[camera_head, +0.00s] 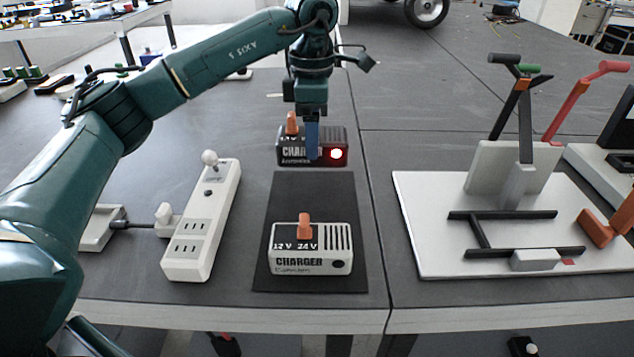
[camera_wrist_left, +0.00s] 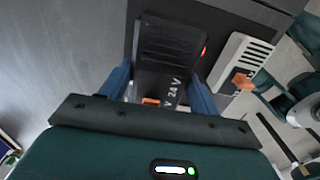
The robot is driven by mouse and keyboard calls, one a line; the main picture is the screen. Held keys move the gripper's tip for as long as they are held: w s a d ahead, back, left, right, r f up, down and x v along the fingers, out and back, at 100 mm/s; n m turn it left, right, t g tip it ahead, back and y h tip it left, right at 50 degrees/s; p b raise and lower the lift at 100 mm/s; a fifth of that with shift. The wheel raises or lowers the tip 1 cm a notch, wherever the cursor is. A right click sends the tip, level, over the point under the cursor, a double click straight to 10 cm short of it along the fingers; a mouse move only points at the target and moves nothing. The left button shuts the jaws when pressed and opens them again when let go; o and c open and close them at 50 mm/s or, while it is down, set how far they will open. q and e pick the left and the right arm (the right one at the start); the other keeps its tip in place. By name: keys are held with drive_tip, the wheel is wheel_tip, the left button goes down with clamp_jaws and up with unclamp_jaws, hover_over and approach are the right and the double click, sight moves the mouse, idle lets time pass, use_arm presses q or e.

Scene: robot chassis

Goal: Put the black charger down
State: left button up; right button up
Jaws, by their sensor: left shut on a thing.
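The black charger (camera_head: 290,155) has an orange switch and a lit red light. It is at the far edge of the black mat in the head view; I cannot tell whether it touches the surface below. My left gripper (camera_head: 312,142) comes down over it from above and is shut on it. In the left wrist view the blue fingers lie on either side of the black charger (camera_wrist_left: 165,50). A white charger (camera_head: 312,262) with an orange switch lies on the near part of the black mat (camera_head: 310,195). My right gripper is not in view.
A white power strip (camera_head: 190,262) with a plug in it lies left of the mat. A white board (camera_head: 430,240) with black bars and a red-handled clamp (camera_head: 580,95) stands at right. The mat between the two chargers is bare.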

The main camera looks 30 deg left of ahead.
use_arm(q)
wheel_tip(320, 180, down, 8)
drive_tip(key=shift+r+b, duration=0.1)
drive_tip(key=shift+b, duration=0.45)
drive_tip(key=o, duration=1.3)
